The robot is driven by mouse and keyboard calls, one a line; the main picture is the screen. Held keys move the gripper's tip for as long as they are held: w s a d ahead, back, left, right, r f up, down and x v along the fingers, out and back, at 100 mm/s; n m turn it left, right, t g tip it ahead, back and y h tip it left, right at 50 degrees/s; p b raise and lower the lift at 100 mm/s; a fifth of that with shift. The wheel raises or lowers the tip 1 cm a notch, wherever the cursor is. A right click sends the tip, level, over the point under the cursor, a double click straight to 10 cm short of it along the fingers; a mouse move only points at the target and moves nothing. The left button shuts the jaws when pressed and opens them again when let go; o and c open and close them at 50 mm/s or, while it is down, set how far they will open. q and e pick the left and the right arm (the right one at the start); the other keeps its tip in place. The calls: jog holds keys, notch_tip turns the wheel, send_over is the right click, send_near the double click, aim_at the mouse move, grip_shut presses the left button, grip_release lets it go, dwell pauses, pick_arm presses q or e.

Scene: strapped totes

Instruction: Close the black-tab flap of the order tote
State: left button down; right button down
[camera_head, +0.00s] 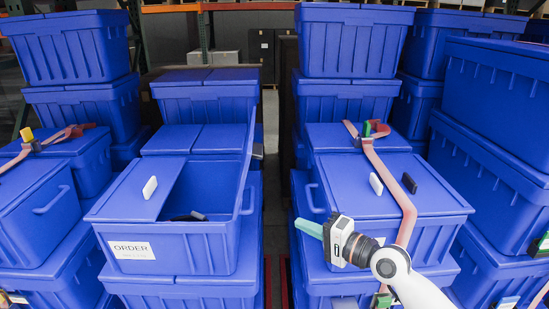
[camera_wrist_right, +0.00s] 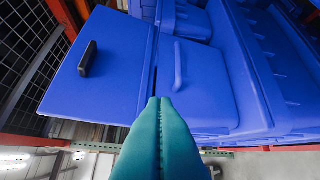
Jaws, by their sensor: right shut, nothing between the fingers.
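The blue order tote (camera_head: 185,240) with its ORDER label stands left of centre in the head view. Its white-tab flap (camera_head: 143,188) lies flat over the left part of the opening. Its black-tab flap (camera_head: 247,160) stands raised at the right side, nearly edge-on; the black tab (camera_head: 257,152) faces right. In the right wrist view the flap (camera_wrist_right: 115,75) shows broad with its black tab (camera_wrist_right: 88,58). My right gripper (camera_head: 298,225) is shut and empty, right of the tote, its teal fingers pointing left; they also show in the wrist view (camera_wrist_right: 160,103). My left gripper is out of view.
A dark item (camera_head: 188,217) lies partly visible inside the tote. A strapped blue tote (camera_head: 385,200) with a pink strap (camera_head: 400,190) stands to the right, beside my right arm. A narrow gap (camera_head: 271,150) separates the stacks. More blue totes stand behind.

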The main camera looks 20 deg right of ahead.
jog(key=w+d+r+m+t, duration=0.3)
jog(key=d+r+m, duration=0.15)
jog(key=r, duration=0.45)
jog(key=s+a+p+x, duration=0.1)
jog(key=p+x, duration=0.4)
jog(key=x, duration=0.7)
jog(key=shift+w+a+r+p, duration=0.3)
jog(key=shift+a+r+p, duration=0.1)
jog(key=shift+a, duration=0.2)
